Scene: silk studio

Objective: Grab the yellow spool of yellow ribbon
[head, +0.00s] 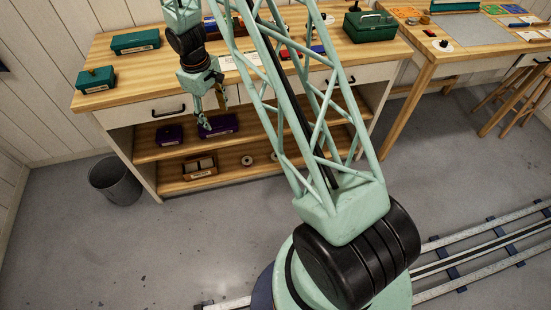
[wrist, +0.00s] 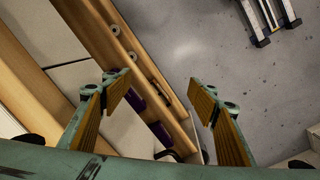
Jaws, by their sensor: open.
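My gripper (head: 213,109) hangs in front of the wooden cabinet's drawers and upper shelf, fingers pointing down. In the wrist view its two fingers (wrist: 165,93) are spread apart with nothing between them. Two small ring-shaped spools lie on the lower shelf: one in the middle (head: 247,160) and one to its right (head: 275,156). Two small rings, one (wrist: 113,29) above the other (wrist: 132,56), also show in the wrist view, beyond the fingertips. I cannot tell from their colour whether either is the yellow spool of ribbon.
Purple boxes (head: 169,135) stand on the upper shelf. A wooden crate (head: 198,168) is on the lower shelf. Green boxes (head: 135,41) sit on the cabinet top (head: 110,62). A dark bin (head: 115,180) stands at the left, a stool (head: 518,98) at the right.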

